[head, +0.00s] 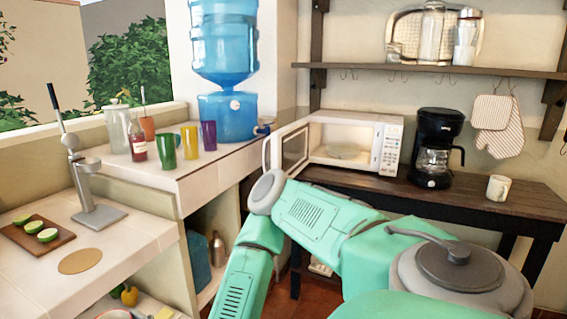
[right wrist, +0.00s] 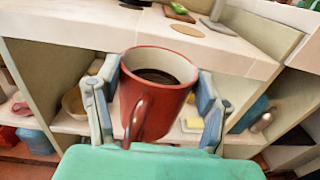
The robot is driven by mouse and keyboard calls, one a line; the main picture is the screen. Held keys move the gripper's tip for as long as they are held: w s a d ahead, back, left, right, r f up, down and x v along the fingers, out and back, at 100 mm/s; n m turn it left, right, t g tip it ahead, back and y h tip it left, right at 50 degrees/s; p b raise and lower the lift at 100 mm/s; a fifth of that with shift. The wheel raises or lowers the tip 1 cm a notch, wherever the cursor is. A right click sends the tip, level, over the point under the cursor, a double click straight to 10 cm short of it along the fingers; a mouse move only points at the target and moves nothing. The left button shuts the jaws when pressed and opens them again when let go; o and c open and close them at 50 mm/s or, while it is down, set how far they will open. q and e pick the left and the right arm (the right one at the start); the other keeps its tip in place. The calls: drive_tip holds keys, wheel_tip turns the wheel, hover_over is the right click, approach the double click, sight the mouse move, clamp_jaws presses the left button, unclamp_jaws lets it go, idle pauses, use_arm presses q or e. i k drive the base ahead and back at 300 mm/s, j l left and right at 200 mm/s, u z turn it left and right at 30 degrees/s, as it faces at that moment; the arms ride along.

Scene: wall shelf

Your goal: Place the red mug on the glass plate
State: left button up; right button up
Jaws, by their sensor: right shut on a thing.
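The red mug (right wrist: 155,103) is in the right wrist view, with dark liquid inside and its handle toward the camera. My right gripper (right wrist: 160,82) is shut on it, one finger on each side, and holds it in front of the lower counter. The head view shows my right arm reaching down to the left, but its gripper and the mug are out of that frame. A round glass plate (head: 343,151) lies inside the white microwave (head: 387,146), whose door (head: 288,149) stands open at the left. My left gripper is not in view.
The microwave stands on a dark table (head: 462,203) beside a black coffee maker (head: 438,147) and a white mug (head: 498,188). Coloured cups and a blue water dispenser (head: 226,117) are on the left counter. A wooden shelf (head: 430,69) hangs above the microwave.

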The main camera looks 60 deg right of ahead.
sight(343, 151)
drive_tip(key=l+z, duration=0.3)
drive_tip(key=i+l+z, duration=0.15)
drive_tip(key=l+z, duration=0.15)
drive_tip(key=i+l+z, duration=0.25)
drive_tip(key=l, duration=0.15)
drive_tip(key=l+z, duration=0.3)
drive_tip(key=i+l, duration=0.45)
drive_tip(key=i+l+z, duration=0.1)
drive_tip(key=i+l, duration=0.3)
drive_tip(key=l, duration=0.25)
